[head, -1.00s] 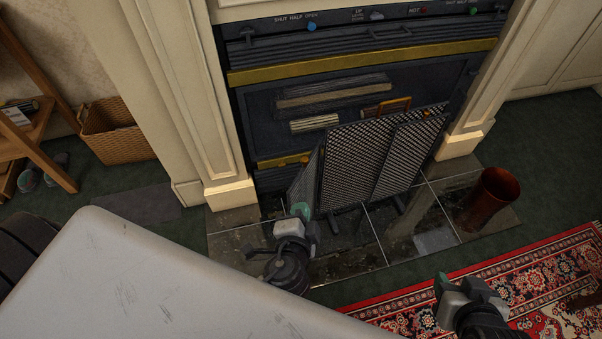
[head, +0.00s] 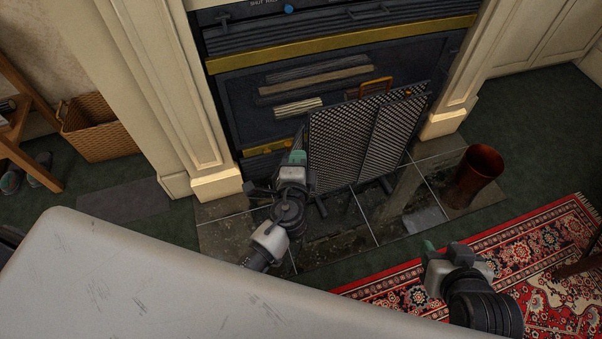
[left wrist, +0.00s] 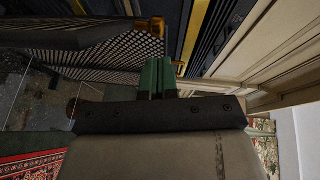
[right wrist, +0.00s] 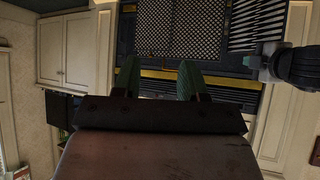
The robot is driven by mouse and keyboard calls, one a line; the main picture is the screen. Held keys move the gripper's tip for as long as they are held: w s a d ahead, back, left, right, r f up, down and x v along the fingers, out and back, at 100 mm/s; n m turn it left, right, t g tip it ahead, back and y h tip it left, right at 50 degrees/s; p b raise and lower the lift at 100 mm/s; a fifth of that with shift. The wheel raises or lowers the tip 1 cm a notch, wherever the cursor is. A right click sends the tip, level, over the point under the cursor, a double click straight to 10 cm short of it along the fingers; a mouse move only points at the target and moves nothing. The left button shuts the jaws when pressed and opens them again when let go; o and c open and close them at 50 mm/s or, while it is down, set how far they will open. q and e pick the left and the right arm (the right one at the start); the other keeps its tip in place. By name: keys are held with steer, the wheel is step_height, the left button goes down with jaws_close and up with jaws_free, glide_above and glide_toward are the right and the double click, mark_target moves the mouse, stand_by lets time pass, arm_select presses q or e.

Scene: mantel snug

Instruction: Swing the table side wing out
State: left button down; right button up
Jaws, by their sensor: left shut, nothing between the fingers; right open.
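A black mesh fire screen (head: 345,145) stands upright on the dark tiled hearth before the stove. No table wing is evident; the screen has folding panels. Its left side wing is mostly hidden behind my left gripper (head: 297,158). That gripper is shut and empty at the screen's left edge. In the left wrist view its green fingertips (left wrist: 157,75) are together beside the mesh (left wrist: 105,50) and brass-coloured fittings (left wrist: 150,27); I cannot tell whether they touch. My right gripper (head: 430,248) is open and empty over the rug, away from the screen; its fingers are apart in the right wrist view (right wrist: 157,82).
A pale scratched surface (head: 120,270) fills the lower left. A reddish-brown cylinder (head: 475,178) stands on the hearth's right. A wicker basket (head: 100,130) is at far left. A red patterned rug (head: 540,240) lies at right.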

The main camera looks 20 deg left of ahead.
arm_select(q)
steer(key=shift+w+a+f, duration=0.15)
steer(key=shift+w+a, duration=0.45)
steer(key=shift+a, duration=0.3)
arm_select(e)
steer(key=shift+w+r, duration=0.1)
arm_select(q)
steer(key=a+m+h, duration=0.1)
steer(key=a, duration=0.2)
steer(key=w+a+m+h, duration=0.1)
steer(key=a+h, duration=0.1)
steer(key=shift+w+a+m+h, duration=0.15)
steer(key=shift+a+m+h, duration=0.15)
steer(key=shift+a, duration=0.1)
arm_select(e)
steer(key=shift+s+f, duration=0.25)
steer(key=shift+s, duration=0.1)
steer(key=shift+d, duration=0.1)
